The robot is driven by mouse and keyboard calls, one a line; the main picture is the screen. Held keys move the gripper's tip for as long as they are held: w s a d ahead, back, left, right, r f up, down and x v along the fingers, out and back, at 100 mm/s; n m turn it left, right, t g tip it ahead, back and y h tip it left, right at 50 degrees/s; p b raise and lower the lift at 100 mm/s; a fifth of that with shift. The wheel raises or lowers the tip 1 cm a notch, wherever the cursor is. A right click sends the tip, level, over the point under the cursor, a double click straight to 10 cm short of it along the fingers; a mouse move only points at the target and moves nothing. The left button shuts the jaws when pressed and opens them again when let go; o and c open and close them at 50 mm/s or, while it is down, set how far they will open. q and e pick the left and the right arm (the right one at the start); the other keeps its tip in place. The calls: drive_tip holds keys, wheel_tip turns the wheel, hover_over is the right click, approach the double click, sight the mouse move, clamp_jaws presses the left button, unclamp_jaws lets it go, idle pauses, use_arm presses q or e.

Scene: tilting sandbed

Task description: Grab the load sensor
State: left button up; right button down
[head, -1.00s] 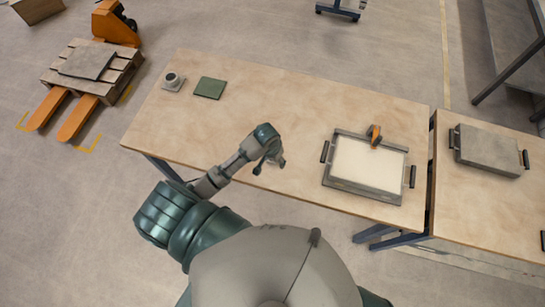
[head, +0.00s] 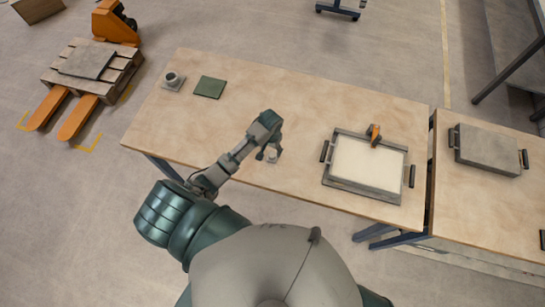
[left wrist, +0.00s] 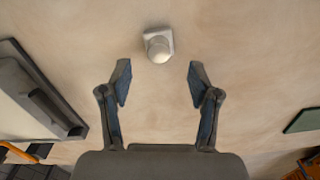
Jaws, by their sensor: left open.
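A small silver piece with a square base and a round knob, which looks like the load sensor (left wrist: 158,44), stands on the bare wooden table in the left wrist view. It lies beyond the fingertips, roughly centred on the gap between them. In the head view it shows only as a small pale shape, partly hidden by the gripper. My left gripper (head: 268,156) is open and empty above the table near its front edge; its two spread fingers also show in the left wrist view (left wrist: 158,82). My right gripper is out of view.
A sand-filled tray (head: 337,182) with dark handles and an orange-handled tool (head: 375,135) is to the right. A lidded box (head: 488,148) is on the second table.

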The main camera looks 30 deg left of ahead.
sight(272, 154)
use_arm(q)
drive_tip(key=f, duration=0.5)
drive_tip(key=shift+w+f+p, duration=0.3)
drive_tip(key=shift+w+f, duration=0.05)
drive_tip(key=shift+f, duration=0.05)
clamp_jaws()
